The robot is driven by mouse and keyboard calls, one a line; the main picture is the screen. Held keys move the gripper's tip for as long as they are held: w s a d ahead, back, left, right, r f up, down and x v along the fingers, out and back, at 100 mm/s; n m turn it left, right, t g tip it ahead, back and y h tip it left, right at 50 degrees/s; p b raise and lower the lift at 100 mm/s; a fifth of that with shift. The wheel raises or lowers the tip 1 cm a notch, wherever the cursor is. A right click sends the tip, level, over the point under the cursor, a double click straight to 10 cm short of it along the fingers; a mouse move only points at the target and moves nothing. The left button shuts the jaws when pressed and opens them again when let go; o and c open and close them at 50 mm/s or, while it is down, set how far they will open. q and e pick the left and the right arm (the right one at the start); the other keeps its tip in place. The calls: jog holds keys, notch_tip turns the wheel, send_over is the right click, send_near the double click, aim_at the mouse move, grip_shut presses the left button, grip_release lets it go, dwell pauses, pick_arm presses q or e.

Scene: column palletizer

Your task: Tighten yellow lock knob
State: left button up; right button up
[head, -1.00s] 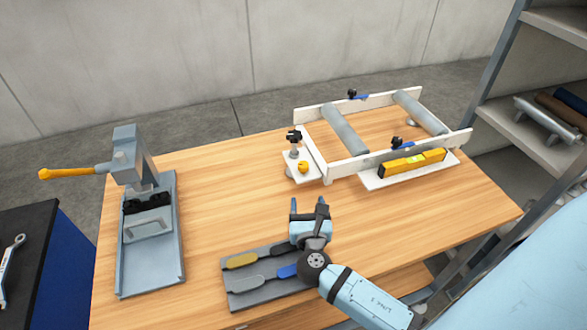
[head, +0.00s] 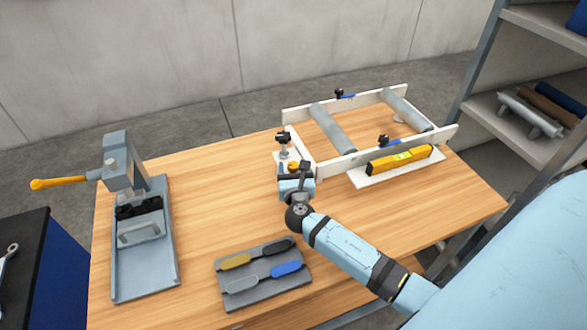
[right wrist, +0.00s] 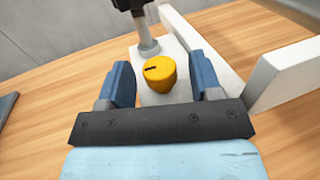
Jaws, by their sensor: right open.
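The yellow lock knob (right wrist: 158,73) stands on a white plate (right wrist: 186,73) at the left end of the roller frame. It has a dark slot mark on its top. In the head view the knob (head: 294,166) is partly hidden by my right gripper (head: 293,170). My right gripper is open, and in the right wrist view its two blue fingers (right wrist: 162,85) stand on either side of the knob, with gaps on both sides. I cannot tell how far the fingertips are above the plate. My left gripper is not in view.
The white roller frame (head: 338,163) has two grey rollers and a yellow level (head: 402,160) on its front ledge. A black-topped post (head: 283,146) stands just behind the knob. A grey press (head: 124,165) is at the left. A tool tray (head: 236,303) lies at the front.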

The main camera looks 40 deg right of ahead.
jog(key=shift+c, duration=0.4)
jog(key=c, duration=0.9)
jog(key=shift+o, duration=0.2)
